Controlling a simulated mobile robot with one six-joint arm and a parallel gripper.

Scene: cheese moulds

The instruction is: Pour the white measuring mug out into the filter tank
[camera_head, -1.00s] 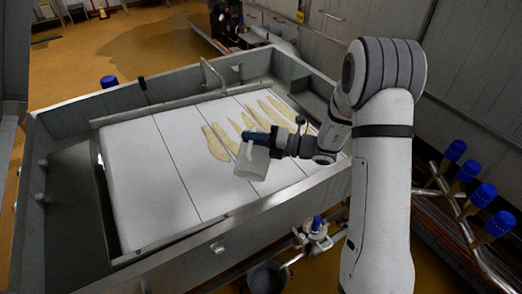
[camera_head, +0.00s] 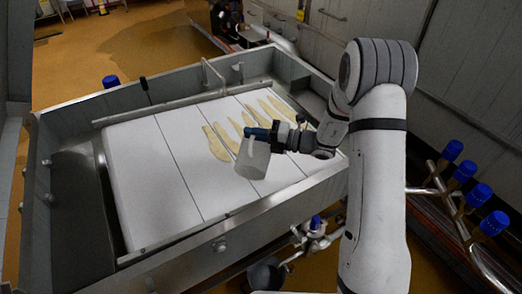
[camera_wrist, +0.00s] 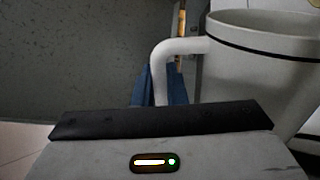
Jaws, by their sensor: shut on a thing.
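The white measuring mug (camera_head: 253,161) hangs over the right part of the filter tank (camera_head: 190,242), above its white panels. My gripper (camera_head: 258,134) is shut on the mug's handle. In the wrist view the mug (camera_wrist: 262,65) fills the upper right, with a dark line below its rim. Its handle (camera_wrist: 160,70) runs down between the blue fingers of my gripper (camera_wrist: 165,88). In the head view the mug leans a little. Its contents are hidden, and no stream shows.
Pale yellowish pieces (camera_head: 240,127) lie on the panels (camera_head: 165,180) behind the mug. A bent pipe (camera_head: 212,72) stands at the tank's far side. Blue-capped valves (camera_head: 470,182) stand at the right. The left part of the panels is clear.

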